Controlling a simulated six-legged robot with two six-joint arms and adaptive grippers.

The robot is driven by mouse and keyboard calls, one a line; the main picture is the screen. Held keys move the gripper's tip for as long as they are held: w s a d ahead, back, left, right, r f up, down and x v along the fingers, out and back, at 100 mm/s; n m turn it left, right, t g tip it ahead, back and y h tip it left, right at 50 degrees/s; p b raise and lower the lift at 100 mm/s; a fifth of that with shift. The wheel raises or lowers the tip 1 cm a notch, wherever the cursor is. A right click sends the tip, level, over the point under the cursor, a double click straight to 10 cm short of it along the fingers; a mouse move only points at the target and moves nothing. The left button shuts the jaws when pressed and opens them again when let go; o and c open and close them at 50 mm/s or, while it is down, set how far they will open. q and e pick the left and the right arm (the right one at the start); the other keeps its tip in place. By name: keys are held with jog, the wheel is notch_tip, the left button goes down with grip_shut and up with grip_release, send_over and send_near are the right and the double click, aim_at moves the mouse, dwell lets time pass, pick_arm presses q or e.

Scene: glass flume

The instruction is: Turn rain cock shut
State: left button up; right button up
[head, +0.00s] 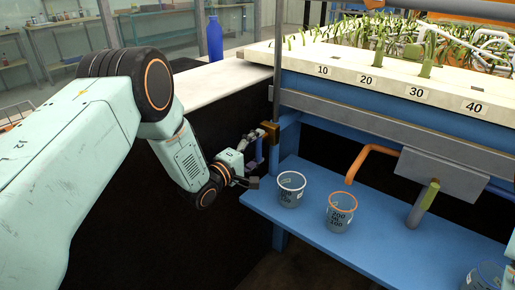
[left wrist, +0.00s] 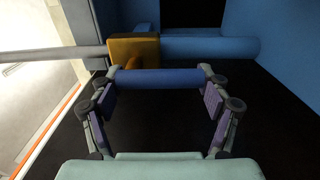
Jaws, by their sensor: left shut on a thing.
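The rain cock has a brass body (left wrist: 133,50) in the left wrist view, with a blue bar handle (left wrist: 160,79) lying across in front of it. A grey pipe enters the body from the left and a blue pipe leaves to the right. In the head view the brass body (head: 270,131) sits at the left corner of the blue frame. My left gripper (left wrist: 160,88) has a finger at each end of the handle and is shut on it. In the head view the left gripper (head: 252,163) partly hides the handle. My right gripper is not in view.
Below and right of the cock, a blue shelf (head: 375,240) holds a white-rimmed cup (head: 290,192) and an orange-rimmed cup (head: 340,215). An orange spout (head: 370,155) hangs above. A blue bottle (head: 215,40) stands on the pale ledge behind. A numbered planted tray (head: 390,85) lies above.

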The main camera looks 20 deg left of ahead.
pick_arm(q)
jog(key=shift+r, duration=0.1)
dwell(0.3)
jog(key=o, duration=1.7)
jog(key=v, duration=1.2)
jog(key=shift+w, duration=0.1)
jog(key=x, duration=1.2)
